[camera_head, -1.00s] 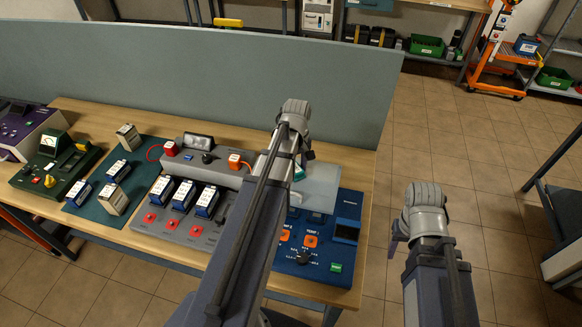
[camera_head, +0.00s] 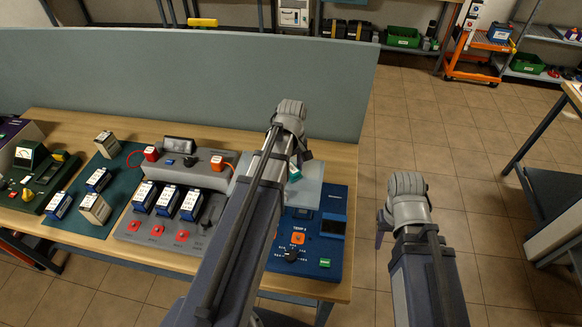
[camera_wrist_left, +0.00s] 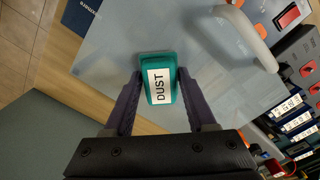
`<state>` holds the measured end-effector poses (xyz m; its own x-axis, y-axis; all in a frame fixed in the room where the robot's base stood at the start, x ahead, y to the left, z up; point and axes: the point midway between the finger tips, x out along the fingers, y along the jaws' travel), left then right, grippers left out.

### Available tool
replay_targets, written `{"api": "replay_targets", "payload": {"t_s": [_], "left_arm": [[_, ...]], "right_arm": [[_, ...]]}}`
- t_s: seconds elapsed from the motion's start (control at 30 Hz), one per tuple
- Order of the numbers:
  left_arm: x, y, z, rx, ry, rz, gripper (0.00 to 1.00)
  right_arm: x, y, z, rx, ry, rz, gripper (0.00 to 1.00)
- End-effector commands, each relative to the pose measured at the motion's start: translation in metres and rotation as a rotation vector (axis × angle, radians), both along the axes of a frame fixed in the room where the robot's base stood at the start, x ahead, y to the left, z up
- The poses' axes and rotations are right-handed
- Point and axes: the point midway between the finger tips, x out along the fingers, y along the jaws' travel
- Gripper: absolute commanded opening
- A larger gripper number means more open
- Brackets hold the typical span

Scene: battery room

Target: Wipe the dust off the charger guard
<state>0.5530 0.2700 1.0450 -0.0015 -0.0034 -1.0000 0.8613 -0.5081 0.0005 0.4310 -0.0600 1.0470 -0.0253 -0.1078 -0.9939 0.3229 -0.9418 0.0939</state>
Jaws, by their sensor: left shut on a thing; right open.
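The charger guard (camera_head: 311,191) is a pale, see-through plate over the blue charger panel on the bench. In the left wrist view the guard (camera_wrist_left: 120,35) fills most of the picture and has a pale curved handle (camera_wrist_left: 248,38). My left gripper (camera_wrist_left: 157,84) is shut on a teal block labelled DUST (camera_wrist_left: 160,86), held over the guard's face. Whether the block touches the guard I cannot tell. In the head view the left gripper (camera_head: 300,163) is partly hidden by its own arm, with a bit of teal showing. My right gripper (camera_head: 382,224) is open, right of the bench, mostly hidden by its wrist. No dust is clearly visible.
A grey charger console (camera_head: 190,170) with several blue batteries stands left of the guard. More batteries lie on a dark green mat (camera_head: 120,180). A grey-green partition (camera_head: 180,80) runs behind the bench. The tiled floor (camera_head: 440,150) to the right is clear.

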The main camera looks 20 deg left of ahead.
Motion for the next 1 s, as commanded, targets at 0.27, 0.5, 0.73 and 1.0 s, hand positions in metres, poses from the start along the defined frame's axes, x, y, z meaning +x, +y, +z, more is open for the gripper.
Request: {"api": "replay_targets", "payload": {"t_s": [0.27,0.5,0.73,1.0], "left_arm": [[-0.013,-0.003,0.002,0.001,0.000,0.001,0.12],[-0.014,0.004,0.001,0.002,0.000,0.002,0.12],[-0.018,0.023,-0.001,0.002,0.000,0.003,0.12],[-0.023,0.038,-0.001,0.004,0.000,0.002,0.12]], "right_arm": [[0.000,0.000,0.002,0.000,0.000,0.000,0.50],[0.000,0.000,0.001,0.000,0.000,0.000,0.50],[0.000,0.000,-0.001,0.000,0.000,0.000,0.50],[0.000,0.000,-0.002,0.000,0.000,0.000,0.50]]}}
